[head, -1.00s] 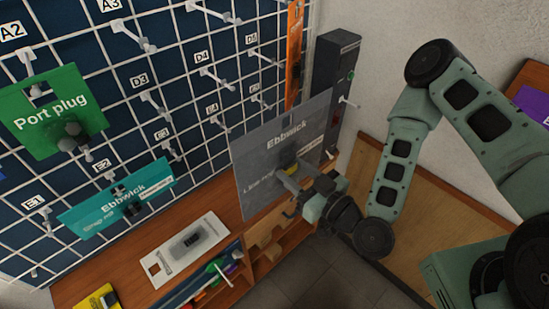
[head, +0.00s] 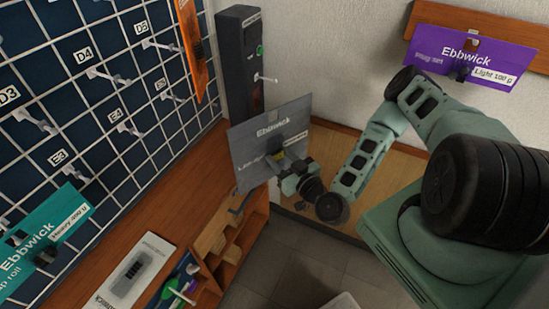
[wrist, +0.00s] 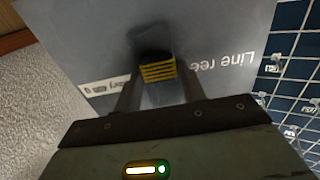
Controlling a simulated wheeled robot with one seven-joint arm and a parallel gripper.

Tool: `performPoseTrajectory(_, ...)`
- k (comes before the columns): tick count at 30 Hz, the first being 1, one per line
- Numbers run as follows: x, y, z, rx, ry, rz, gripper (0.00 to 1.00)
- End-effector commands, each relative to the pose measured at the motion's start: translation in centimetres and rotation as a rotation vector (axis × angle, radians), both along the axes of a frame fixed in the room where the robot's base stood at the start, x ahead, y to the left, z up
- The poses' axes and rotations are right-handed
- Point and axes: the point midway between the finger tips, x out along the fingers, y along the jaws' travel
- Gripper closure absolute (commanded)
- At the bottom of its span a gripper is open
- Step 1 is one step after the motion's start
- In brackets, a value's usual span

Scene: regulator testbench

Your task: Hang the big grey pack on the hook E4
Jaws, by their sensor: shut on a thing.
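The big grey Ebbwick pack (head: 248,160) is held upright, slightly tilted, in front of the dark cabinet's foot. My gripper (head: 290,162) is shut on it at the dark block on its face. In the wrist view the pack (wrist: 215,35) fills the upper middle, its lettering upside down, with my gripper (wrist: 158,85) at the black and yellow block. Hook E4 (head: 130,129) sticks out of the grid board to the left of the pack, below its E4 label (head: 115,115). It looks empty, and the pack is clear of it.
An orange pack (head: 193,45) hangs at the board's right edge, beside the dark cabinet (head: 240,60). A teal pack (head: 45,240) hangs at lower left. A purple pack (head: 470,55) hangs on the right wall. The wooden bench (head: 150,215) holds a white panel (head: 130,270).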

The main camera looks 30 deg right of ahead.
Motion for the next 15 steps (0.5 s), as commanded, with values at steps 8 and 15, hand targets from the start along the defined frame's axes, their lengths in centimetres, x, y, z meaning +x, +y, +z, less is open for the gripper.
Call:
performPoseTrajectory(8, 1.5, 3.1, -1.0, -0.012, 0.004, 0.085, 0.95)
performPoseTrajectory(15, 2.7, 7.3, -1.2, -0.018, 0.007, 0.183, 0.95)
